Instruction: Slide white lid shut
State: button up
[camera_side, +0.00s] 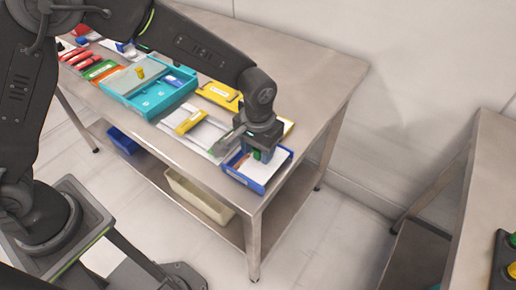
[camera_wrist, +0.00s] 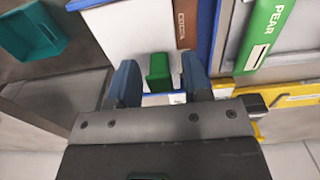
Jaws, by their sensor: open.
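The white lid (camera_side: 276,163) lies on a blue box (camera_side: 257,190) near the table's front right corner. In the wrist view the white lid (camera_wrist: 125,35) carries an upright green handle (camera_wrist: 159,70). A brown labelled strip (camera_wrist: 186,22) shows beside the lid, inside the blue rim (camera_wrist: 214,35). My gripper (camera_side: 262,155) is low over the box. In the wrist view my gripper (camera_wrist: 160,68) is open, with one blue finger on each side of the handle and gaps visible. Whether the fingertips touch the lid cannot be told.
A grey tray with a green PEAR-labelled bar (camera_wrist: 264,32) stands close beside the box. A yellow item (camera_wrist: 288,102) lies near it. In the side view a grey tray with a yellow bar (camera_side: 190,122) and a teal box (camera_side: 155,97) fill the table further left.

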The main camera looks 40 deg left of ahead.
jog(key=shift+f, duration=0.15)
jog(key=shift+c, duration=0.3)
grip_shut()
